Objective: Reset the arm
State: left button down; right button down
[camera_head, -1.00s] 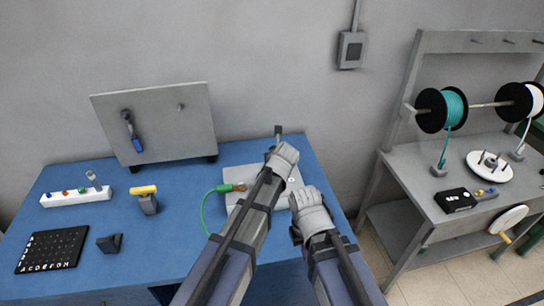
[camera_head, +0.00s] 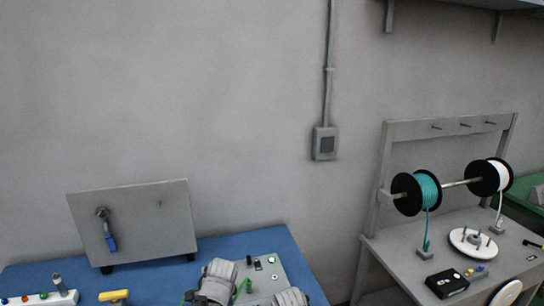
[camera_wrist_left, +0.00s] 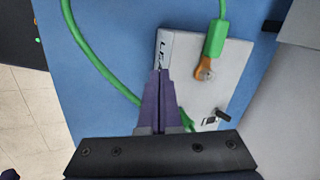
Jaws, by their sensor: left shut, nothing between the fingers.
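My left gripper (camera_wrist_left: 160,72) is shut and empty in the left wrist view, its dark fingers pressed together over the grey plate (camera_wrist_left: 225,75). A green cable (camera_wrist_left: 85,60) loops around it. Beside the fingertips, one cable end carries a copper lug (camera_wrist_left: 204,68) on the plate. In the head view only grey parts of my left arm (camera_head: 217,280) show at the bottom edge, beside the same plate (camera_head: 262,285). A grey part of my right arm (camera_head: 290,298) shows at the bottom edge; its fingers are out of sight.
The blue table (camera_head: 245,243) carries an upright grey panel (camera_head: 150,225), a yellow-topped tool (camera_head: 113,296) and a white strip with colored buttons (camera_head: 45,298). At right, a grey bench (camera_head: 400,245) holds a teal spool (camera_head: 425,190) and a white disc (camera_head: 465,235). The wall holds a grey box (camera_head: 325,143).

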pick_arm(q)
jog(key=s+a+f+n+g+h, duration=0.1)
jog(key=s+a+n+g+h, duration=0.15)
jog(key=s+n, duration=0.9)
jog(key=s+d+f+m+g+y+b, duration=0.1)
jog(key=s+d+f+m+b, duration=0.2)
jog(key=d, duration=0.9)
jog(key=shift+s+f+y, duration=0.15)
jog(key=shift+s+y, duration=0.2)
jog(key=shift+s, duration=0.5)
jog(key=shift+g, duration=0.25)
